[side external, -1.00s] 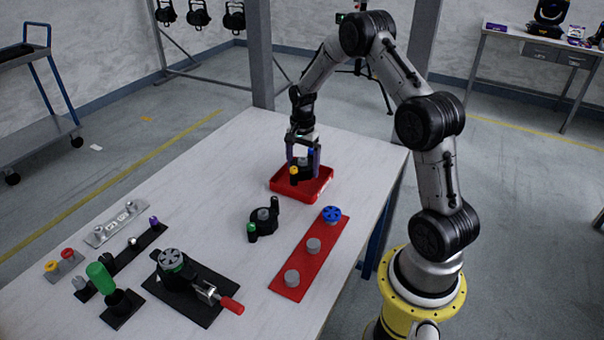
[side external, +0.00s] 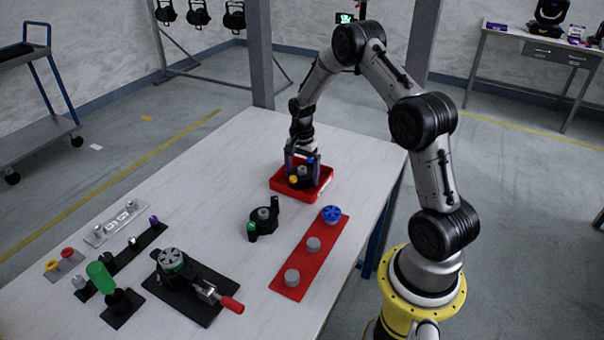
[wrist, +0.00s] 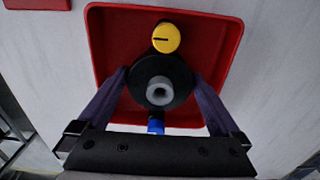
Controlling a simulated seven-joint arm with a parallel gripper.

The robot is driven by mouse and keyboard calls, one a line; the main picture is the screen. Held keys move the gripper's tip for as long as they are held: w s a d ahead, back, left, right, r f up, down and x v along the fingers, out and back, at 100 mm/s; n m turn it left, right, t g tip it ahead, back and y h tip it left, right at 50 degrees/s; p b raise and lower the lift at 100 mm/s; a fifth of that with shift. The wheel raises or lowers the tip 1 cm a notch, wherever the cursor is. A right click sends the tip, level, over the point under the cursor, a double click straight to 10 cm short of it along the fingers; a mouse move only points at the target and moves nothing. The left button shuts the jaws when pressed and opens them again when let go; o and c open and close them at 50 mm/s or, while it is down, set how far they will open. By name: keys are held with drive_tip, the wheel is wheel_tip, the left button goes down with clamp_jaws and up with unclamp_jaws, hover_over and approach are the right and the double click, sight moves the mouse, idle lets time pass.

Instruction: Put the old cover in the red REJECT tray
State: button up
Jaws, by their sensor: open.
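The old cover (side external: 302,182) is a black round part with a grey centre post, a yellow knob and a blue knob. It sits low inside the red REJECT tray (side external: 276,185) and appears to rest on the tray floor. In the wrist view the cover (wrist: 180,75) lies within the walls of the tray (wrist: 232,40), with the yellow knob at the top and the blue one at the bottom. My gripper (wrist: 160,82) is open, its two purple fingers on either side of the cover. In the side view my gripper (side external: 303,170) reaches down into the tray.
A similar black cover (side external: 263,222) with a green knob stands on the table in front of the tray. A red strip (side external: 301,262) holds grey posts and a blue wheel. A black fixture (side external: 185,290) with a red handle is front left. The table's back left is clear.

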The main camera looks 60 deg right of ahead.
sight(302, 173)
wheel_tip(302, 173, up, 12)
drive_tip(key=s+a+r+n+t, duration=0.1)
drive_tip(key=s+a+r+n, duration=0.25)
drive_tip(key=a+r, duration=0.5)
drive_tip(key=s+a+r+n+t, duration=0.2)
drive_tip(key=s+a+r+n, duration=0.1)
drive_tip(key=s+a+n, duration=0.4)
drive_tip(key=s+a+r+n+t, duration=0.2)
drive_tip(key=s+a+n, duration=0.5)
drive_tip(key=s, duration=0.6)
drive_tip(key=shift+a+r+t, duration=0.3)
drive_tip(key=shift+a+r, duration=0.45)
drive_tip(key=shift+r, duration=0.1)
